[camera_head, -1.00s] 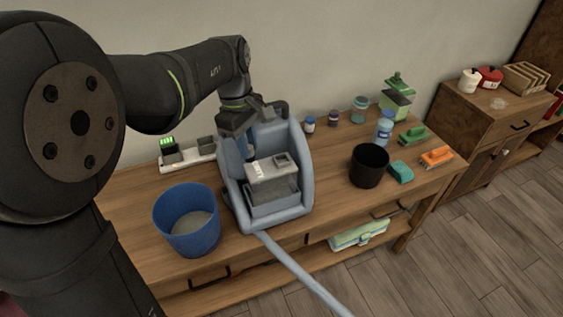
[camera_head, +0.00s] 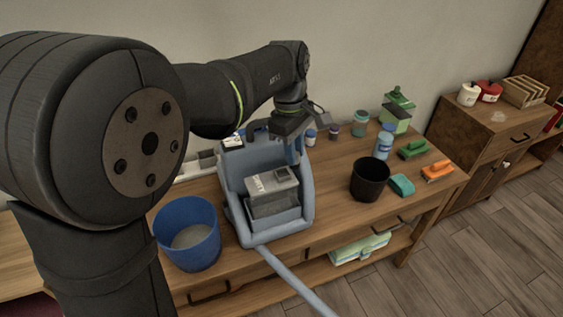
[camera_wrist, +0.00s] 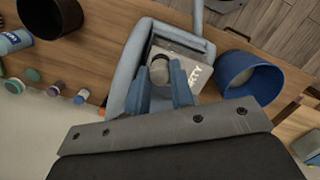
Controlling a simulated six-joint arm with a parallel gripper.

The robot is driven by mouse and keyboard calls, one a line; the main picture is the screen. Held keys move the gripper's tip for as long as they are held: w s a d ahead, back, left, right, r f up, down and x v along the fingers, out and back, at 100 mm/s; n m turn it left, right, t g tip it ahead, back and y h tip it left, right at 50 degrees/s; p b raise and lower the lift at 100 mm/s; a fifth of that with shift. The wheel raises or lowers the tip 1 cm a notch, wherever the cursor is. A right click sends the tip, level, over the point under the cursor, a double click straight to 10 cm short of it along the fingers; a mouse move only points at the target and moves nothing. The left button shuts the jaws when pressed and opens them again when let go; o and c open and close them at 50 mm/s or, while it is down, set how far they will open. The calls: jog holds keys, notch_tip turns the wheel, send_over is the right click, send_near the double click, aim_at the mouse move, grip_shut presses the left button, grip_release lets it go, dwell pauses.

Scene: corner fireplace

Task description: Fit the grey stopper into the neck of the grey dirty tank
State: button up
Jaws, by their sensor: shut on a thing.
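The grey dirty tank (camera_head: 272,201) sits upright in the blue cleaner body (camera_head: 245,228). It also shows in the wrist view (camera_wrist: 196,68), with part of its label readable. My gripper (camera_head: 293,160) is above the tank's right rear part in the head view. In the wrist view my gripper (camera_wrist: 161,84) has its blue fingers shut on the grey stopper (camera_wrist: 159,71), over the tank's left part. The stopper is hidden in the head view. The neck's opening is hidden, and I cannot tell whether the stopper touches it.
A blue bucket (camera_head: 187,243) stands left of the cleaner and a black bin (camera_head: 369,181) right of it. Bottles, jars and brushes stand on the table's right part. The cleaner's walls rise close around my gripper.

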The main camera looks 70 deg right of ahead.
jog(key=w+f, duration=0.1)
jog(key=w+d, duration=0.1)
jog(key=w+f, duration=0.1)
jog(key=w, duration=0.1)
jog(key=shift+d+f, duration=0.3)
jog(key=shift+f, duration=2)
jog(key=shift+f, duration=0.1)
jog(key=o, duration=0.9)
jog(key=shift+o, duration=0.2)
notch_tip(320, 180, up, 12)
jog(key=w, duration=0.1)
jog(key=shift+w+d, duration=0.15)
